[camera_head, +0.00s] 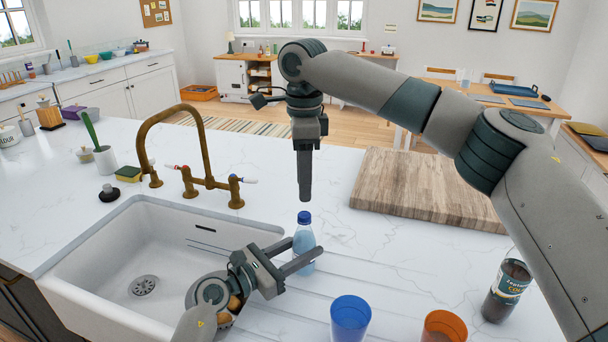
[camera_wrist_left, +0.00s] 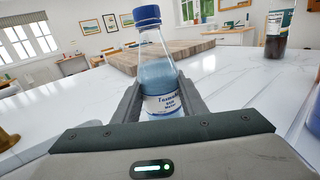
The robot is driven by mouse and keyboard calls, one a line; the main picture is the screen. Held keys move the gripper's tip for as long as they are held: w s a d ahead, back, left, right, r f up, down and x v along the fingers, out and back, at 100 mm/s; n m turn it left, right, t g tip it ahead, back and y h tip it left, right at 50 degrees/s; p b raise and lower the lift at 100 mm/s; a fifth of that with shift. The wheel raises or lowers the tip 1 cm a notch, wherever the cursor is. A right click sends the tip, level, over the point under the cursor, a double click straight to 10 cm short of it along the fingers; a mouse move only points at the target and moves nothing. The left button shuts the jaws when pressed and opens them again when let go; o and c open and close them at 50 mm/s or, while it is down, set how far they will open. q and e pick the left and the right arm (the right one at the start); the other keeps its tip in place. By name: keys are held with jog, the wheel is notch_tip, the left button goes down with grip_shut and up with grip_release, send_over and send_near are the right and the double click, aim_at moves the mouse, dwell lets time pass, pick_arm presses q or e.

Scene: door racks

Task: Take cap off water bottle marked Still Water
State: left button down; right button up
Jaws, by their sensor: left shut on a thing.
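The water bottle (camera_head: 304,239) stands upright on the white counter, clear with a bluish tint. Its blue cap (camera_head: 304,217) is on its neck. In the left wrist view the bottle (camera_wrist_left: 161,75) shows a label (camera_wrist_left: 167,103) with small lettering I cannot read surely, and the cap (camera_wrist_left: 147,16) on top. My left gripper (camera_head: 303,257) is shut on the bottle's lower body, with one finger on each side. My right gripper (camera_head: 305,194) points straight down just above the cap, apart from it. Its fingers show edge-on, so their opening is hidden.
The sink (camera_head: 150,262) with a brass tap (camera_head: 180,125) lies at left. A wooden board (camera_head: 425,185) lies behind right. A blue cup (camera_head: 350,318), an orange cup (camera_head: 444,326) and a dark labelled bottle (camera_head: 507,290) stand at front right.

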aim_at(304, 214)
jog(key=shift+f, duration=3.45)
grip_shut()
